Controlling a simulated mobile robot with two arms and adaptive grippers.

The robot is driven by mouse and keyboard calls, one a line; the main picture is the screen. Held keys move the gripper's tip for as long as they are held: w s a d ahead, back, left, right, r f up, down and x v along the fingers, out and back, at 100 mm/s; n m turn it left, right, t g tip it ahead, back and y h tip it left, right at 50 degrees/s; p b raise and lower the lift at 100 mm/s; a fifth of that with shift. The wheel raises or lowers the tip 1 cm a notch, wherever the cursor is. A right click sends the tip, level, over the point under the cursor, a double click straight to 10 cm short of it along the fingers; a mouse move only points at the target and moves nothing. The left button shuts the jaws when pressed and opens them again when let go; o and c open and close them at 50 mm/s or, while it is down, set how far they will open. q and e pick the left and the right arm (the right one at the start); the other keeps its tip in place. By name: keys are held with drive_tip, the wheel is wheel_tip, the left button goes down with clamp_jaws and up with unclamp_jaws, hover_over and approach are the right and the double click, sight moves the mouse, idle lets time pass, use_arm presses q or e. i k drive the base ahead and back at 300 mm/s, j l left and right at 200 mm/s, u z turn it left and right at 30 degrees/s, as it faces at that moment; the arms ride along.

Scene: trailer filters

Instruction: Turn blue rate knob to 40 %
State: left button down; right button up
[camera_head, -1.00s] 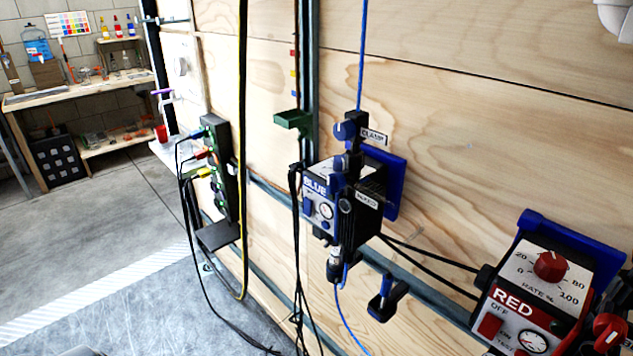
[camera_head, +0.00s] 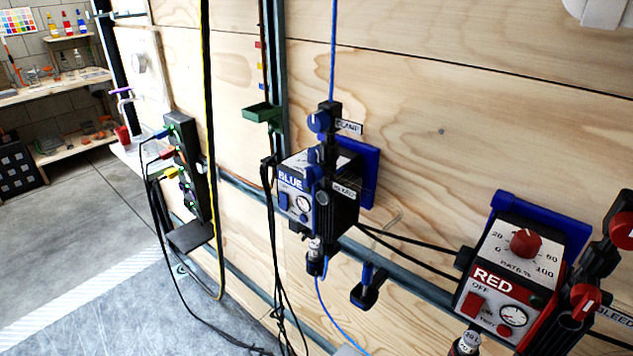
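The blue pump unit (camera_head: 289,182), labelled BLUE, hangs on the wooden wall in a blue bracket (camera_head: 362,176), a little left of the picture's middle. A small gauge (camera_head: 303,203) shows on its front. A black clamp and tube fitting (camera_head: 329,150) with a blue knob (camera_head: 319,122) stands in front of it. The unit's sloping upper panel is mostly hidden behind this fitting, so I cannot make out the blue rate knob or its setting. Neither of my grippers is in view.
The red unit (camera_head: 492,276) is at the right, with its red rate knob (camera_head: 525,242) visible. Black cables join the units. A power strip (camera_head: 188,168) with plugs and hanging cables is at the left. A workbench (camera_head: 58,88) stands at the far left; the floor before it is clear.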

sight(314, 153)
drive_tip(key=k+j+z, duration=0.1)
drive_tip(key=j+z, duration=0.15)
drive_tip(key=z, duration=0.15)
drive_tip(key=k+j+z, duration=0.15)
drive_tip(key=z, duration=0.25)
drive_tip(key=k+j+z, duration=0.15)
drive_tip(key=z, duration=0.2)
